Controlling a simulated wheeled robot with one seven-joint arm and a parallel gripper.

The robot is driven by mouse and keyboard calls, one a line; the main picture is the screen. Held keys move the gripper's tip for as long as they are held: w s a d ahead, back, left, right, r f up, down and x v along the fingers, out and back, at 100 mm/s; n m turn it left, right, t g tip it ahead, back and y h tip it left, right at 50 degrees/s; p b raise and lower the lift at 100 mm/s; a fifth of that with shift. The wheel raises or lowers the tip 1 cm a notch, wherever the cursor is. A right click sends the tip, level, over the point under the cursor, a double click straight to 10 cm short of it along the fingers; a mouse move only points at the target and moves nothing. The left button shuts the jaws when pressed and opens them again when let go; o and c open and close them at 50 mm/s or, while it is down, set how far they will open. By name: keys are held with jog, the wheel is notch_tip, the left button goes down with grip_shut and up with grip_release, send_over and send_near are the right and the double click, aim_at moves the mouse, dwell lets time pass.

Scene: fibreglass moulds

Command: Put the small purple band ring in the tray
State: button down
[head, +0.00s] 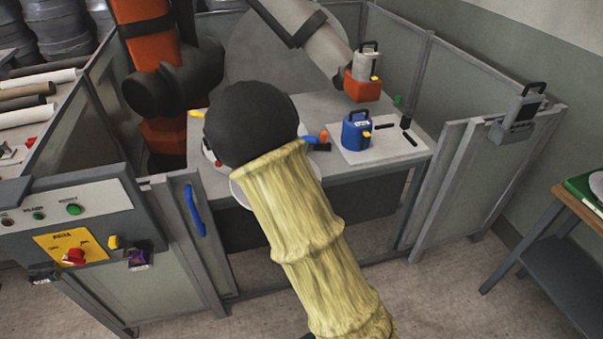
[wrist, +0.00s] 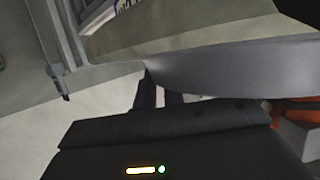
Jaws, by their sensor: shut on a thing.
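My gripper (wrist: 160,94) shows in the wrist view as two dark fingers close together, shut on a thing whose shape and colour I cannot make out. In the head view my black wrist and yellow sleeve hide the fingers, over the front left of the grey table. I cannot clearly see the small purple band ring in either view. A pale round rim (head: 236,190) shows beside and under my sleeve at the table's front edge; I cannot tell whether it is the tray.
A blue canister (head: 356,132) stands on a white sheet on the table (head: 345,174). An orange block (head: 363,87) with a grey handled top is behind it. Grey fence panels (head: 455,175) surround the cell. A control panel (head: 75,222) is at left, an orange robot arm (head: 155,55) behind.

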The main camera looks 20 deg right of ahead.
jog(key=s+a+f+n+t+y+b, duration=0.1)
jog(key=s+f+n+y, duration=0.1)
jog(key=f, duration=0.8)
jog(key=s+a+f+n+t+y+b, duration=0.1)
jog(key=f+n+y, duration=0.3)
jog(key=f, duration=0.7)
jog(key=shift+s+a+y, duration=0.5)
jog(key=shift+s+a, duration=0.2)
jog(key=shift+s, duration=0.2)
